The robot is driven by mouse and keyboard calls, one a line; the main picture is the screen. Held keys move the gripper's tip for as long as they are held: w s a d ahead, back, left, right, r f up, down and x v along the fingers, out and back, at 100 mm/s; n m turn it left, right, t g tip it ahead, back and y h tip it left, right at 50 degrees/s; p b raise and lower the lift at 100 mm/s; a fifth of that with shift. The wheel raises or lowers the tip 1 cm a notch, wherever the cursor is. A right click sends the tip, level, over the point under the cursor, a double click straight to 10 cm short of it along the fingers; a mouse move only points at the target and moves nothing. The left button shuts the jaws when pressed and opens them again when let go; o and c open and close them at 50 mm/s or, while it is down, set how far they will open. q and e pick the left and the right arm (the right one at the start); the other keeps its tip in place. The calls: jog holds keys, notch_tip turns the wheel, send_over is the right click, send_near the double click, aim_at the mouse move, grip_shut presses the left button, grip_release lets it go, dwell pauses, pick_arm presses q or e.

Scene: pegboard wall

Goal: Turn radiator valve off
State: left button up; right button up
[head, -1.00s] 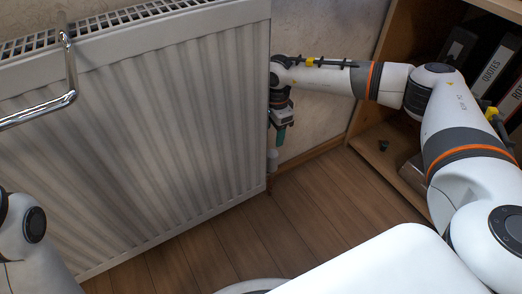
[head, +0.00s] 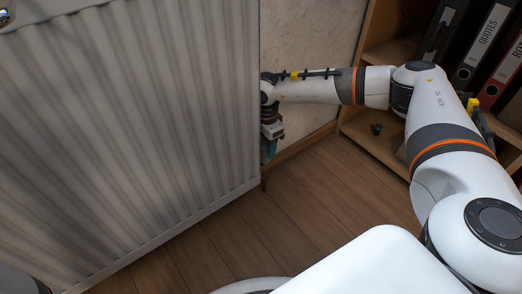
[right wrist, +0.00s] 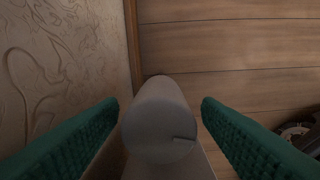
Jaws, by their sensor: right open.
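The white radiator (head: 130,140) fills the left of the head view. The valve knob (right wrist: 160,125) is a pale grey cylinder with a small mark on its face. It shows in the right wrist view between the two green fingers; in the head view it is largely hidden by my right gripper at the radiator's right edge. My right gripper (head: 269,148) is open and points down there. In the right wrist view the fingers of the right gripper (right wrist: 161,103) stand on either side of the knob, with a gap on each side. My left gripper is not in view.
A wooden shelf (head: 385,140) with binders (head: 485,45) stands at the right, with a small dark object (head: 376,129) on its lower board. A pale wall (head: 315,45) lies between radiator and shelf. The wooden floor (head: 310,200) in front is clear.

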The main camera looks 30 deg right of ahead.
jog(key=shift+f, duration=0.2)
jog(key=c, duration=1)
jog(key=p, duration=0.1)
jog(key=n+p, duration=0.1)
jog(key=shift+r+n+p, duration=0.25)
jog(key=shift+n+p, duration=0.05)
jog(key=shift+p, duration=0.05)
jog(key=shift+n+p, duration=0.35)
jog(key=shift+n, duration=0.15)
jog(key=shift+f+n, duration=0.25)
jog(key=shift+n, duration=0.05)
